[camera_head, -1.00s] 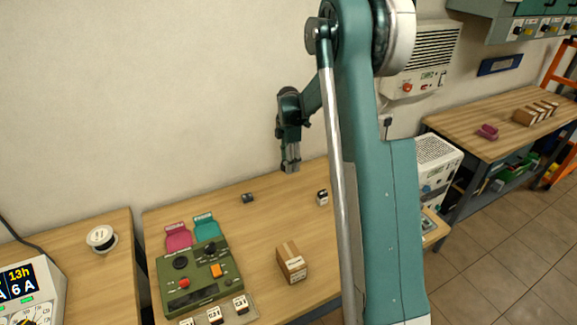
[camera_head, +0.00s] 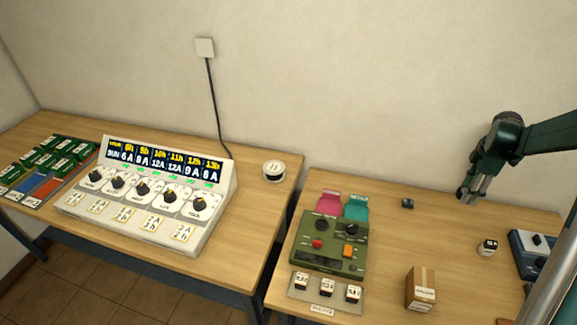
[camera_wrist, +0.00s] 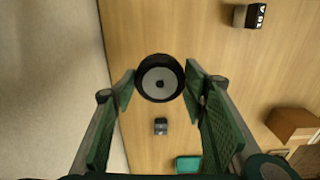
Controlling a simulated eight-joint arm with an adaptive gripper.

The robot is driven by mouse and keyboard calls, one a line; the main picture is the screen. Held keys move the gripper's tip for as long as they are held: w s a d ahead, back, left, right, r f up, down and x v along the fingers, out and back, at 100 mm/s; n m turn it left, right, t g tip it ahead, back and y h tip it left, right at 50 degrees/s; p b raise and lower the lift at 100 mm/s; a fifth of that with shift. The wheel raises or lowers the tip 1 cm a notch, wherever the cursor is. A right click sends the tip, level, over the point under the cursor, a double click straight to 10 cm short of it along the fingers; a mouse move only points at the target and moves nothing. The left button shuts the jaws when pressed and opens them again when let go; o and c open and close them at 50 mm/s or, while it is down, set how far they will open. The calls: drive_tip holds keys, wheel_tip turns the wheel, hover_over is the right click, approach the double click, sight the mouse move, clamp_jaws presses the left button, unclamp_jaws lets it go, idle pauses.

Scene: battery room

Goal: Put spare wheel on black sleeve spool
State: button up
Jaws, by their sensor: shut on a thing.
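In the head view, my gripper (camera_head: 470,194) hangs above the right-hand table near the wall, and the wheel cannot be made out there.
A charger panel with knobs (camera_head: 150,190) fills much of the left table. A green control box (camera_head: 335,243), pink and teal tags, a small dark block (camera_head: 407,203) and a cardboard box (camera_head: 421,290) are on the right table. A gap separates the tables.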

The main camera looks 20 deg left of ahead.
drive_tip(key=w+a+r+n+p, duration=0.2)
drive_tip(key=w+a+n+p, duration=0.1)
drive_tip(key=a, duration=1.3)
wheel_tip(320, 180, up, 9)
drive_tip(key=n+p, duration=0.7)
drive_tip(key=n, duration=0.6)
hover_over(274, 167)
drive_tip(key=shift+w+a+r, duration=0.1)
drive_tip(key=shift+f, duration=3.15)
drive_tip(key=shift+f, duration=1.85)
drive_tip(key=shift+f, duration=0.2)
